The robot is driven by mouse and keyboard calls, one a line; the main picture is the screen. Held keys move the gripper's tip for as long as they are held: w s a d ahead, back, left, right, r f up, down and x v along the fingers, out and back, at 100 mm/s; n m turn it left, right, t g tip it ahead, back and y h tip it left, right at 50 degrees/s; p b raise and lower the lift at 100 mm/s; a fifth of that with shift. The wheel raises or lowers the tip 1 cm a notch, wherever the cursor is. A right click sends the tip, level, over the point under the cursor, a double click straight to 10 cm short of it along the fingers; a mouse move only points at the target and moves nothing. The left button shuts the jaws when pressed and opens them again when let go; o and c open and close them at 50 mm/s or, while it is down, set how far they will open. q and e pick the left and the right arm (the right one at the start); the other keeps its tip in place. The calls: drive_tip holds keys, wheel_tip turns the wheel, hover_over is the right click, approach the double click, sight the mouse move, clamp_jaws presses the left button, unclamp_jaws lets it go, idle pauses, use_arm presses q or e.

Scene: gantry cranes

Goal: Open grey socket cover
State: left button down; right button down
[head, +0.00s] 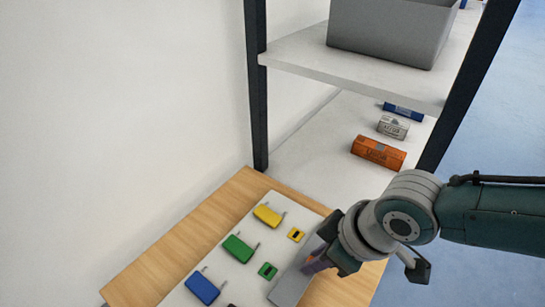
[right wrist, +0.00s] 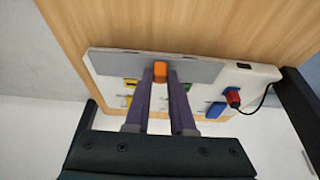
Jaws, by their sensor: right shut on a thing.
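The grey socket cover (head: 292,280) is a long flat strip along the right edge of a white board (head: 240,219). It also shows in the right wrist view (right wrist: 112,67). An orange handle (right wrist: 160,70) stands at the cover's edge between the fingertips of my right gripper (right wrist: 160,77). My right gripper also shows in the head view (head: 318,262), where it covers part of the grey cover. It is shut on the orange handle. My left gripper is not in view. Whether the cover is tilted is hard to tell.
The board carries yellow (head: 267,216), green (head: 238,248) and blue (head: 203,287) hinged pieces and small sockets. A red plug (right wrist: 233,97) with a black cable is at the board's end. A shelf with a grey bin (head: 390,30) and an orange box (head: 379,153) stands behind.

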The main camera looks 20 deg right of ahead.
drive_tip(key=c, duration=0.8)
unclamp_jaws()
drive_tip(key=shift+o, duration=0.2)
drive_tip(key=shift+r, duration=0.1)
drive_tip(key=shift+s+r+p, duration=0.1)
drive_tip(key=shift+r+p, duration=0.25)
drive_tip(key=shift+p, duration=0.1)
drive_tip(key=p+v, duration=0.8)
drive_tip(key=v, duration=0.1)
drive_tip(key=shift+s+d, duration=0.1)
drive_tip(key=shift+s, duration=0.05)
